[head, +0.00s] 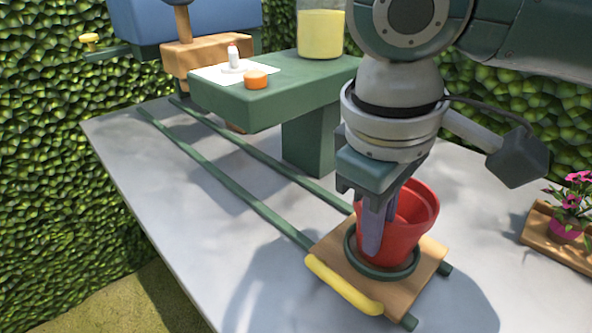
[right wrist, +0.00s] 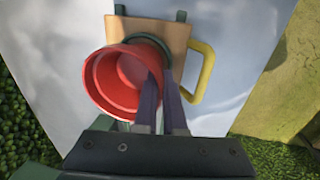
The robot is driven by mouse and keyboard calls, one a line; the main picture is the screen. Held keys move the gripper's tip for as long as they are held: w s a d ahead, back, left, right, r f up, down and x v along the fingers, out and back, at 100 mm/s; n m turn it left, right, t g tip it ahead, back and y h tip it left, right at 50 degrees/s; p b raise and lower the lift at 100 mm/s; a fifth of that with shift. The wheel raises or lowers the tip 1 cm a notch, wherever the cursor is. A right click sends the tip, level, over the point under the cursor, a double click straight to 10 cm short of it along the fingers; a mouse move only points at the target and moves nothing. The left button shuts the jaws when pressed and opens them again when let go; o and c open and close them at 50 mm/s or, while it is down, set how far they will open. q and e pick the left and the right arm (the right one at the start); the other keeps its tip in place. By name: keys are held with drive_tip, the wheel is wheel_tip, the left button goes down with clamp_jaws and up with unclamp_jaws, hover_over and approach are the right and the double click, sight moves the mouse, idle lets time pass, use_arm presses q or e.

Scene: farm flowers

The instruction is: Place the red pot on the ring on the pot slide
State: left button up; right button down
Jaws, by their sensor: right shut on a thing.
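The red pot (head: 407,222) is upright at the green ring (head: 352,254) on the wooden pot slide (head: 418,290) in the head view. The pot's base appears to be within the ring; whether it rests fully on the board I cannot tell. My right gripper (head: 373,240) comes from above and is shut on the pot's near-left wall. In the right wrist view the pot (right wrist: 100,85) shows its open, empty inside, with my right gripper's fingers (right wrist: 162,100) at its rim. The slide's yellow handle (head: 342,285) is at the front. My left gripper is not in view.
Two green rails (head: 215,180) run from the slide back along the grey table (head: 190,220). A green raised stand (head: 275,100) holds an orange cap, a small white bottle and a yellow jar (head: 321,35). A wooden tray with pink flowers (head: 566,230) is at right.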

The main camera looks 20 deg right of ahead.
drive_tip(key=shift+f, duration=0.3)
drive_tip(key=shift+f, duration=0.1)
drive_tip(key=c, duration=1)
unclamp_jaws()
